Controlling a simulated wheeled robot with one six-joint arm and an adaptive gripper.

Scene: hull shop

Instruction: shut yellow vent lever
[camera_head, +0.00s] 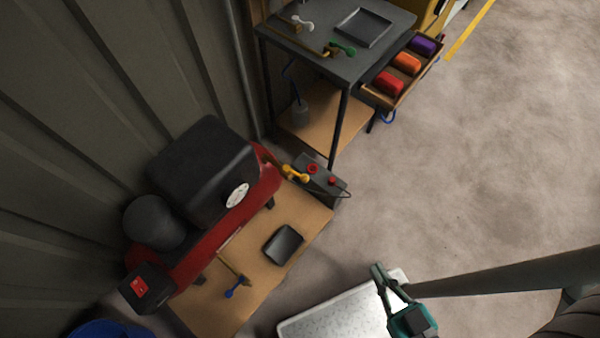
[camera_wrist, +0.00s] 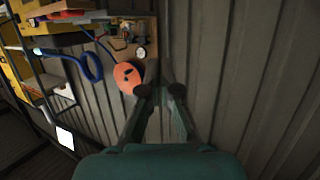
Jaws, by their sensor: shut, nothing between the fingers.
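The yellow vent lever (camera_head: 295,174) sticks out at the right end of the red compressor (camera_head: 232,215) in the head view. It is small there, and how far it is turned is hard to tell. My gripper (camera_head: 378,270) is at the lower right of the head view, above the pale metal plate and well apart from the lever. Its fingers are shut with nothing between them. In the wrist view my gripper (camera_wrist: 160,82) points toward the ribbed wall, and the yellow lever cannot be made out.
A blue lever (camera_head: 235,291) and a dark tray (camera_head: 283,245) are on the wooden board (camera_head: 222,315). A grey box (camera_head: 322,180) with red buttons is beside the yellow lever. A dark table (camera_head: 310,50) with an open drawer (camera_head: 401,93) stands behind.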

